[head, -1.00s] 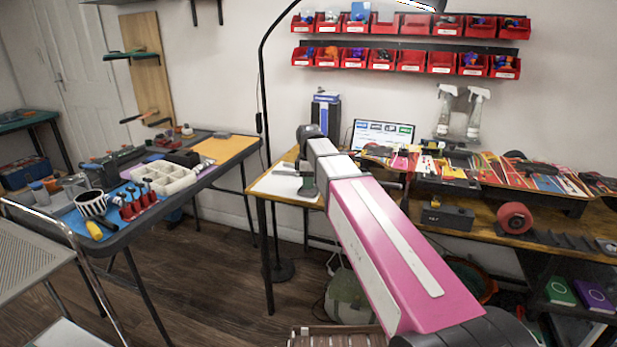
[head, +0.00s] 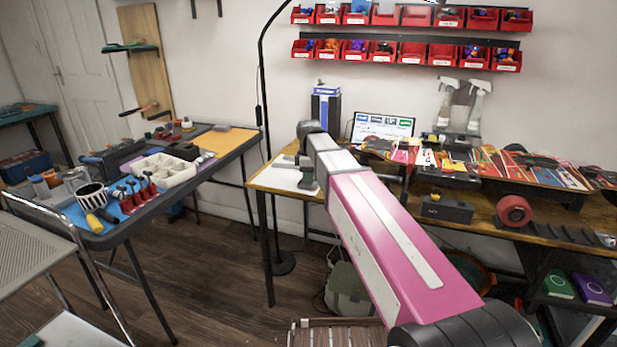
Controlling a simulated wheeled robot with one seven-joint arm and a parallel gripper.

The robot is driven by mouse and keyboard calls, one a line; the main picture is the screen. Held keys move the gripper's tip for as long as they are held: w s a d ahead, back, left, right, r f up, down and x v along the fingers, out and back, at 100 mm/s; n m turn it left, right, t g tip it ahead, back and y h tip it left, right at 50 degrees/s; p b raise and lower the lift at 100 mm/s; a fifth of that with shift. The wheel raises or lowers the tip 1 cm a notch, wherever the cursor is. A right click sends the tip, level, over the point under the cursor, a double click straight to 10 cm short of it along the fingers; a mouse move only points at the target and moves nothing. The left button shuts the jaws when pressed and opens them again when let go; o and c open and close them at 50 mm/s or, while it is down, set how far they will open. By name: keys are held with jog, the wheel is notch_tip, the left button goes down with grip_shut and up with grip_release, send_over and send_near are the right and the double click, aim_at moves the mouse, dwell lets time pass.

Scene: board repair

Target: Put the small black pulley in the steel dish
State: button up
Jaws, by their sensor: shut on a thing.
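My arm reaches from the lower right towards the small wooden table, and its far end is over that table. I cannot make out the small black pulley. I cannot make out the steel dish either; it may be hidden or too small to tell.
The wooden table (head: 262,179) bears a white sheet and a laptop (head: 383,128). On the right bench are a black box (head: 446,211) and a red roll (head: 514,210). A dark table with a white divided tray (head: 165,172) stands left. Open floor lies between.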

jog(key=shift+f, duration=0.3)
dwell(0.5)
jog(key=o, duration=0.9)
jog(key=shift+c, duration=1.2)
jog(key=shift+r, duration=0.15)
notch_tip(320, 180, up, 7)
jog(key=shift+r, duration=0.1)
